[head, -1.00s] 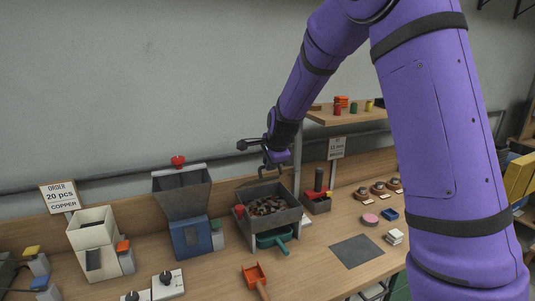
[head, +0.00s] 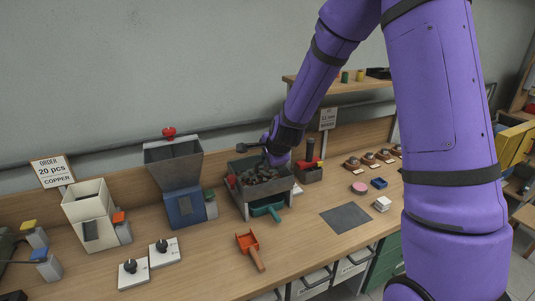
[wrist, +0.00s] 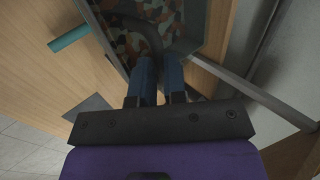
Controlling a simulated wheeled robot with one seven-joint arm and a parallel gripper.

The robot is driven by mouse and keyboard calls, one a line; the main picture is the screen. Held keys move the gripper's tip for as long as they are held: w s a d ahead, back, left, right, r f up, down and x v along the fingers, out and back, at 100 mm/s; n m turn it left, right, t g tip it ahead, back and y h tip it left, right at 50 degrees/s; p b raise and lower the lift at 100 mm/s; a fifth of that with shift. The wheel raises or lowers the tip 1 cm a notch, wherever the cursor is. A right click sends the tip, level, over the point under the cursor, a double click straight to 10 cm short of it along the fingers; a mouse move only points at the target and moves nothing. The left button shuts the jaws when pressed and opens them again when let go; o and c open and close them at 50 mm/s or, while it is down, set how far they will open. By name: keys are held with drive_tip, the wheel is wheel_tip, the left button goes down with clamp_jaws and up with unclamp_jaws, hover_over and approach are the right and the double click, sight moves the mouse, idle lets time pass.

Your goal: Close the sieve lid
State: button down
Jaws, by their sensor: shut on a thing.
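The sieve is a dark grey open-topped box (head: 268,191) full of brown and dark pieces, on the bench in the head view. It also shows at the top of the wrist view (wrist: 188,52). My gripper (head: 274,160) reaches down to the sieve's back edge. In the wrist view my gripper's blue fingers (wrist: 159,62) are close together on a dark curved part (wrist: 149,34) above the pieces. I cannot tell whether this part belongs to the lid. No lid covers the visible pieces. My arm and hand hide part of the sieve's back.
A teal scoop (head: 266,209) sits under the sieve. A grey hopper on a blue base (head: 184,207) stands at its left, and a small box with a red part (head: 309,174) at its right. An orange scoop (head: 250,249) and a grey mat (head: 346,218) lie in front.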

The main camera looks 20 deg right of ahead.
drive_tip(key=shift+s+f+t, duration=0.25)
drive_tip(key=shift+f+t, duration=0.05)
drive_tip(key=shift+f, duration=0.25)
drive_tip(key=shift+s+f+t, duration=0.2)
drive_tip(key=shift+f+t, duration=0.1)
drive_tip(key=shift+f, duration=0.25)
drive_tip(key=f, duration=0.2)
drive_tip(key=shift+s+f, duration=0.3)
drive_tip(key=shift+s, duration=0.1)
drive_tip(key=c, duration=1.3)
unclamp_jaws()
drive_tip(key=shift+d, duration=0.1)
drive_tip(key=shift+c, duration=0.2)
drive_tip(key=shift+c, duration=0.2)
drive_tip(key=v, duration=1)
drive_tip(key=shift+s+r, duration=0.1)
drive_tip(key=shift+r, duration=0.4)
drive_tip(key=shift+c, duration=0.2)
